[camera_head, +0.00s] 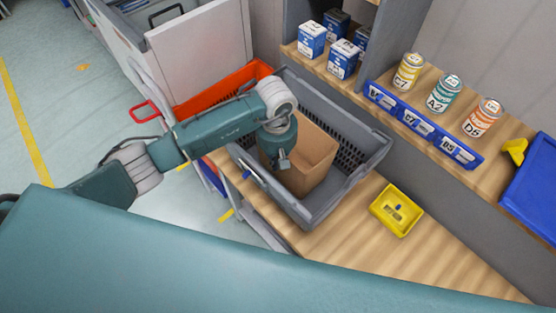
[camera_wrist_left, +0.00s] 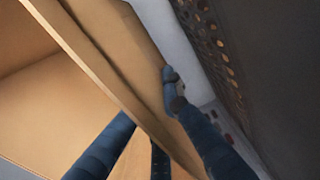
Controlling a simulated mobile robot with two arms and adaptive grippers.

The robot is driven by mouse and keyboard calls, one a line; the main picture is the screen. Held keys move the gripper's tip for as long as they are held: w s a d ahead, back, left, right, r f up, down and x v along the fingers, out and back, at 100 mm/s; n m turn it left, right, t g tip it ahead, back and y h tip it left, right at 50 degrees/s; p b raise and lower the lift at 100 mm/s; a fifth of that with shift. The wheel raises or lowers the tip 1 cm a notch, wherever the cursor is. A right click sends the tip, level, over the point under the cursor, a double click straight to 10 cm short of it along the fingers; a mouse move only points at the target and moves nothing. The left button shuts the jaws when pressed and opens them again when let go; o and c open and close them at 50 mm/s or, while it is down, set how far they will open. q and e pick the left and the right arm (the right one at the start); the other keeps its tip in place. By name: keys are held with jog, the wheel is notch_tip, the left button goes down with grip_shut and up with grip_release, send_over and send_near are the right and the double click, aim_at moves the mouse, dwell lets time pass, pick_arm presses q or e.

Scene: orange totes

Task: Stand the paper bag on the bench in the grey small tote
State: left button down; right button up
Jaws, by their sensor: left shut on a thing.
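The brown paper bag (camera_head: 317,148) is inside the grey small tote (camera_head: 368,163), upright or nearly so, with its open top facing up. I cannot tell whether its base rests on the tote floor. My left gripper (camera_head: 283,162) reaches down into the tote and is shut on a wall of the bag. In the left wrist view the gripper's fingers (camera_wrist_left: 158,140) straddle the bag's wall (camera_wrist_left: 118,55), with the perforated tote wall (camera_wrist_left: 212,45) close beside it. My right gripper is out of view.
The tote stands on a wooden bench (camera_head: 330,248). A yellow bin (camera_head: 398,222) lies to its right and an orange tote (camera_head: 215,90) behind it to the left. A shelf behind holds blue-white boxes (camera_head: 343,58), cans (camera_head: 443,93) and a blue label rail (camera_head: 425,125).

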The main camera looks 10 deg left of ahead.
pick_arm(q)
jog(key=shift+f, duration=0.1)
jog(key=c, duration=1.9)
grip_release()
notch_tip(320, 180, up, 12)
jog(key=b, duration=0.4)
jog(key=shift+s+a, duration=0.1)
jog(key=shift+s, duration=0.05)
